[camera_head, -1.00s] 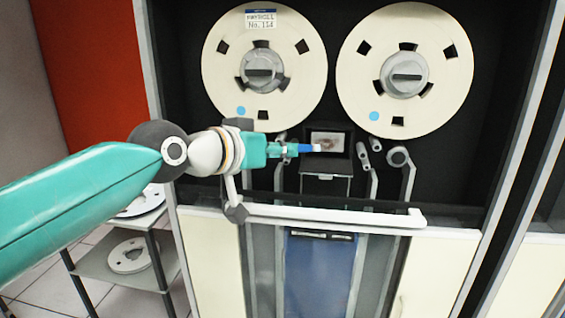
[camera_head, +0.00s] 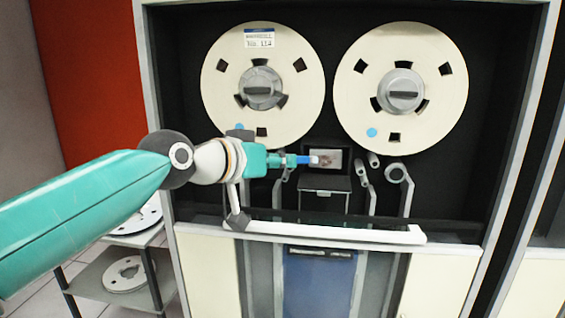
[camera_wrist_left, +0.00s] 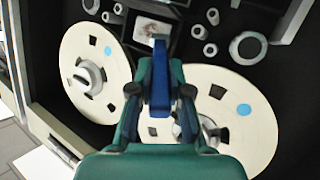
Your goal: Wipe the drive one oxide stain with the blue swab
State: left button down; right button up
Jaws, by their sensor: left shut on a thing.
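The blue swab (camera_head: 303,160) is held in my left gripper (camera_head: 284,161), its pale tip pointing right. My left gripper is shut on the swab. The brown oxide stain (camera_head: 326,159) is on a pale plate (camera_head: 338,158) in the head box between and below the reels. In the head view the swab's tip overlaps the plate's left edge, close to the stain; I cannot tell if it touches. In the left wrist view the swab (camera_wrist_left: 160,85) stands between the fingers (camera_wrist_left: 160,98), its tip just below the plate with the stain (camera_wrist_left: 152,30). My right gripper is not in view.
Two cream tape reels, left (camera_head: 225,95) and right (camera_head: 440,105), sit above the head box. Guide rollers (camera_head: 397,173) flank it on the right. A white rail (camera_head: 330,232) runs across below. A shelf with spare reels (camera_head: 125,274) stands at lower left.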

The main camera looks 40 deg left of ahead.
pick_arm(q)
jog(key=shift+w+a, duration=0.3)
jog(key=shift+w, duration=0.1)
